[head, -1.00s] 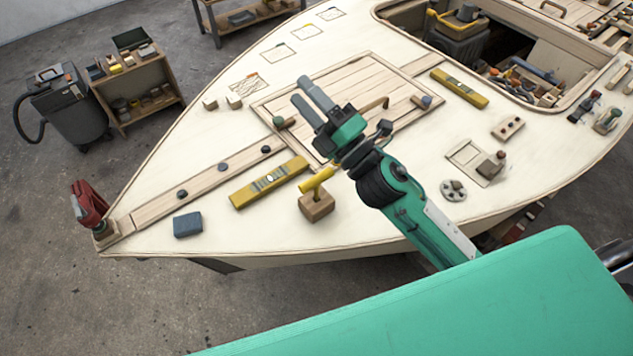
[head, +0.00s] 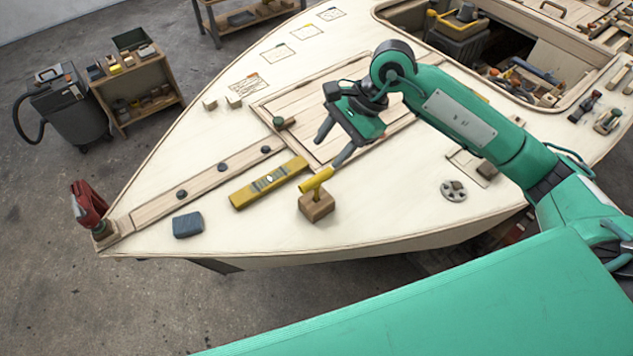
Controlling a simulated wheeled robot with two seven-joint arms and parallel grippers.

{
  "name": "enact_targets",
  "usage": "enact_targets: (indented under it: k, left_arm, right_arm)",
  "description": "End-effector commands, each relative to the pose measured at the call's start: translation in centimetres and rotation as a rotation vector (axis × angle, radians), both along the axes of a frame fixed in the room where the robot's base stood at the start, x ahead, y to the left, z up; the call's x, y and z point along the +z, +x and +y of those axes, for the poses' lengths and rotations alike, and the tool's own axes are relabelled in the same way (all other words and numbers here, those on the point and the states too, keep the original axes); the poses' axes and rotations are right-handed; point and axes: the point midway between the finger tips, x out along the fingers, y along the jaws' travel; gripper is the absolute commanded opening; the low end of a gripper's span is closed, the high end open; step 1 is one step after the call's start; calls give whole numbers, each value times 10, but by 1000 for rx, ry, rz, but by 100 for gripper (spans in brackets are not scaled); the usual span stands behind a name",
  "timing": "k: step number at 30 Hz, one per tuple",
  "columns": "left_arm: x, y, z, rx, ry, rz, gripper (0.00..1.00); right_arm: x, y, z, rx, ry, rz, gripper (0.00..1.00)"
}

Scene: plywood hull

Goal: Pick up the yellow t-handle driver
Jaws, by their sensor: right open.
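The yellow t-handle driver (head: 317,180) stands upright in a small wooden block (head: 316,206) on the pale plywood deck, near the hull's front edge. Its crossbar is on top and its shaft goes down into the block. My right gripper (head: 330,152) is open and empty. Its two grey fingers point down and toward the lower left, a little above and behind the driver in the picture. The nearer fingertip appears close to the driver's right end; I cannot tell whether they touch. My left gripper is not in view.
A yellow level (head: 268,183) lies just left of the block. A blue-grey block (head: 187,225) lies farther left, and a red clamp (head: 90,208) sits at the bow tip. A round grey disc (head: 453,190) lies to the right. The deck in front of the block is clear.

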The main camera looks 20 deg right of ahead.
Motion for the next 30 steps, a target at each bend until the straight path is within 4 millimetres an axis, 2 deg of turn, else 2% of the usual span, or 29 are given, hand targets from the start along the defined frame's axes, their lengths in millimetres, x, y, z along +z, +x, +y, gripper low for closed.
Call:
enact_targets:
  k: [2,5,16,23,30]
  left_arm:
    - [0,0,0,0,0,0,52]
    - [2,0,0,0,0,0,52]
    - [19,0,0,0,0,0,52]
    - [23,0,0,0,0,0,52]
    - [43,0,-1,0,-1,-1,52]
  right_arm:
    - [-1,3,-11,5,-55,-8,47]
    - [-6,4,-14,10,-81,-10,47]
    - [-65,5,15,8,-78,-7,47]
    - [-80,5,23,10,-78,-9,47]
    - [-102,-3,41,10,-76,-6,47]
